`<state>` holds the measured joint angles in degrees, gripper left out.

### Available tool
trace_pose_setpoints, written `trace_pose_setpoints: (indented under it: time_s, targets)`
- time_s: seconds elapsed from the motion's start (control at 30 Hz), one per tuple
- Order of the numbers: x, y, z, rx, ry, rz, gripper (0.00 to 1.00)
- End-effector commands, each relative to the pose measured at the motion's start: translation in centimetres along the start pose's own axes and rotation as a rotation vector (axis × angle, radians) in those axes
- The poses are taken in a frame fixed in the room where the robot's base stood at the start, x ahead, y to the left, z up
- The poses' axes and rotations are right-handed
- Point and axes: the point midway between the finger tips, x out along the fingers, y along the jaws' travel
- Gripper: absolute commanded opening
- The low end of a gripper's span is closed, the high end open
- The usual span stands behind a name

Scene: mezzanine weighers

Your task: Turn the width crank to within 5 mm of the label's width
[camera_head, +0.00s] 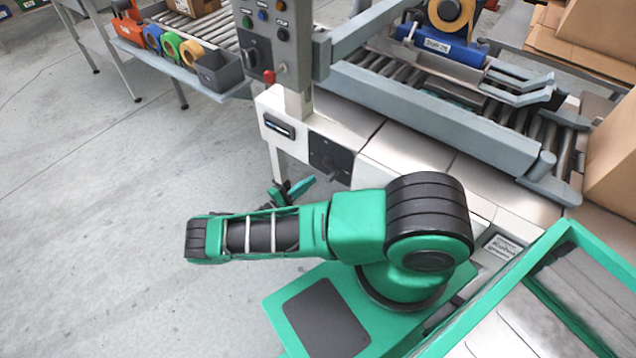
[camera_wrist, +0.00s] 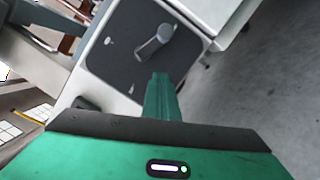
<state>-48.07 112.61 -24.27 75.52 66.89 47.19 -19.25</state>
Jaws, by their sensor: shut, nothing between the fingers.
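The width crank is a small grey lever on a dark square panel on the front of the white machine. In the wrist view the crank (camera_wrist: 153,44) slants up to the right, with its round end at the upper right. In the head view the crank (camera_head: 331,170) is small, on its dark panel (camera_head: 318,146). My gripper (camera_wrist: 162,80) is shut and empty, its green fingers pointing at the panel just below the crank; a gap or contact cannot be told. In the head view my gripper (camera_head: 297,190) is below and left of the panel, partly hidden by my arm. I cannot read a width label.
A dark display (camera_head: 279,126) sits on the machine front, left of the panel. A grey button box (camera_head: 262,40) stands above it. A roller conveyor with side rails (camera_head: 430,112) runs behind. A green-rimmed tray (camera_head: 541,258) is at lower right. Floor at left is clear.

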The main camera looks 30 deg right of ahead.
Motion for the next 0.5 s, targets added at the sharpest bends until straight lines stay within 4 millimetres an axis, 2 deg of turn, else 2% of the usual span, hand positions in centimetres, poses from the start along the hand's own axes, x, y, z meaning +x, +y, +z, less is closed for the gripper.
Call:
trace_pose_setpoints:
  time_s: [0.07, 0.3, 0.5]
  targets:
    - [1.4, 0.0, 0.2, -0.002, -0.003, -0.002, 0.00]
    - [1.8, 0.0, 3.0, -0.001, -0.001, 0.000, 0.00]
    - [1.9, 0.0, 3.8, 0.000, 0.001, 0.001, 0.00]
